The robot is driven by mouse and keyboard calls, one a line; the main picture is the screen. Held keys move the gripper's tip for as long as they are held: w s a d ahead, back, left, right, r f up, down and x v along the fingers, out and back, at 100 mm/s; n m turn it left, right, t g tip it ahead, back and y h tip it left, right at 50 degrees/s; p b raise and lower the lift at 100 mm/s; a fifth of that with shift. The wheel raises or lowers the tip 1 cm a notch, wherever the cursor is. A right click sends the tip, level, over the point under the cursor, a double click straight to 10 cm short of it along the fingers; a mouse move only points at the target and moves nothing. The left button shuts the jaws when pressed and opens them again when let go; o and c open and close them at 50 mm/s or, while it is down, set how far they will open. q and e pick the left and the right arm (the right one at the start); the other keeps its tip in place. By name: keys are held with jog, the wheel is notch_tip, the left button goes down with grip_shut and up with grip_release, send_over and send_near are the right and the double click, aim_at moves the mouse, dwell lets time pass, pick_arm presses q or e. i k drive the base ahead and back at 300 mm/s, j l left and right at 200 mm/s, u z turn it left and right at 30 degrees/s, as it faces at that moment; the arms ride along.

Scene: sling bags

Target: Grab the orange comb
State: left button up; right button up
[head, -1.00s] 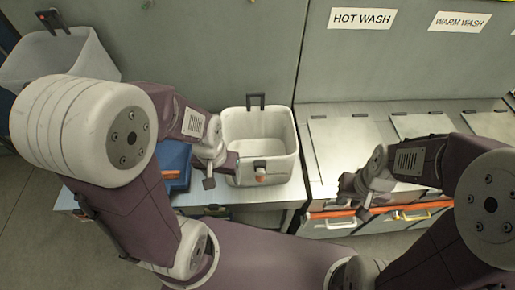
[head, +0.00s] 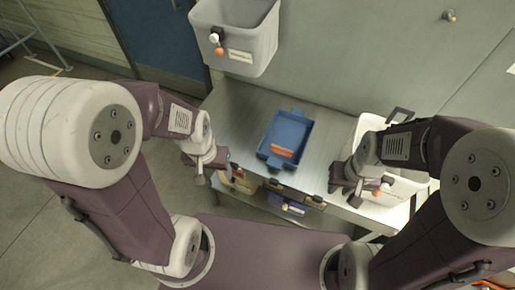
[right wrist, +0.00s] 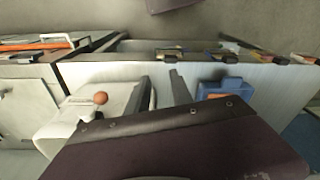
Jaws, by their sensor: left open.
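The orange comb (head: 282,150) lies in the near end of the blue tray (head: 266,154) on the metal table, between my two grippers. A bit of orange in the blue tray (right wrist: 232,86) also shows in the right wrist view (right wrist: 214,97). My left gripper (head: 213,178) is open and empty, left of the tray near the table's front edge. My right gripper (head: 346,194) is to the right of the tray, in front of the white bin. In the right wrist view its fingers (right wrist: 161,92) stand apart with nothing between them.
The white bin (head: 412,184) stands at the table's right end, partly hidden by my right arm. Small items (head: 285,200) sit below the front edge. Table surface around the tray is clear.

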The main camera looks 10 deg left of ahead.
aim_at(273, 146)
jog(key=i+j+z, duration=0.15)
jog(key=j+z, duration=0.2)
jog(key=j, duration=0.8)
jog(key=j+z, duration=0.3)
jog(key=j, duration=0.85)
